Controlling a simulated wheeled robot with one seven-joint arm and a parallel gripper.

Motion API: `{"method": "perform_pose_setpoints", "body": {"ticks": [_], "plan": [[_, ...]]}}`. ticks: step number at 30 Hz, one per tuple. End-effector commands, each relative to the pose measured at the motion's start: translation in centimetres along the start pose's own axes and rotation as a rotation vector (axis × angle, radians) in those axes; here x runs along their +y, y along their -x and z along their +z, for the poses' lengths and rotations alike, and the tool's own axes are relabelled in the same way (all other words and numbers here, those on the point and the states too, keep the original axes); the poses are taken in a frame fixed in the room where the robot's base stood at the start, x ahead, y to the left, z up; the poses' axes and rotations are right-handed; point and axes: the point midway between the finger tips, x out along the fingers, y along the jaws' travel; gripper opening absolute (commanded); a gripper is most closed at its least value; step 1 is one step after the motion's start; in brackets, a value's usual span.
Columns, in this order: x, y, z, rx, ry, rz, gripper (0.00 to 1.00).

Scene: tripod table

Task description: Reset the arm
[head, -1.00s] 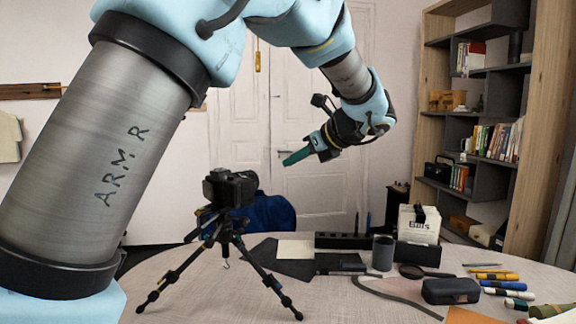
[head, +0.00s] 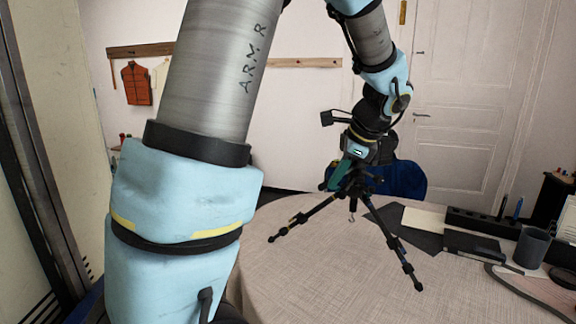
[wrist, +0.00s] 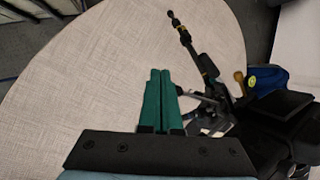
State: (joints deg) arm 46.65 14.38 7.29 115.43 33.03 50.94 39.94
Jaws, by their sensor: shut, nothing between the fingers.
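My gripper (head: 338,177) has green fingers and points down in front of the upper part of the black tripod (head: 400,255), with my arm rising behind it. In the wrist view my gripper (wrist: 161,75) shows its two green fingers side by side, shut and empty. The tripod (wrist: 190,40) lies just right of the fingers there, with the black camera (wrist: 285,105) at the right edge. In the head view the camera is mostly hidden behind my wrist. I cannot tell whether the gripper touches the tripod.
The round table (head: 320,285) is bare in front and to the left of the tripod. Dark sheets, a black box (head: 471,243), a grey cup (head: 531,248) and a black organizer (head: 485,222) lie to the right. A blue chair back (head: 405,180) stands behind.

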Motion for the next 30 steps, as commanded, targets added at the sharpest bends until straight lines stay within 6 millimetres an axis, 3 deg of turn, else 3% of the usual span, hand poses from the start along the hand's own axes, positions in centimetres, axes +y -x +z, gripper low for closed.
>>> {"method": "perform_pose_setpoints", "body": {"ticks": [1,6,12,15,21,30], "plan": [[1.6,-1.7,2.2,0.031,0.147,0.057,0.00],[7.2,-5.6,6.7,0.120,0.660,0.215,0.00],[13.1,-8.2,10.4,0.158,1.252,0.352,0.00],[15.1,-8.8,11.4,0.158,1.465,0.390,0.00],[16.8,-9.3,12.3,0.153,1.660,0.419,0.00],[16.8,-9.3,12.3,0.153,1.660,0.419,0.00]]}}
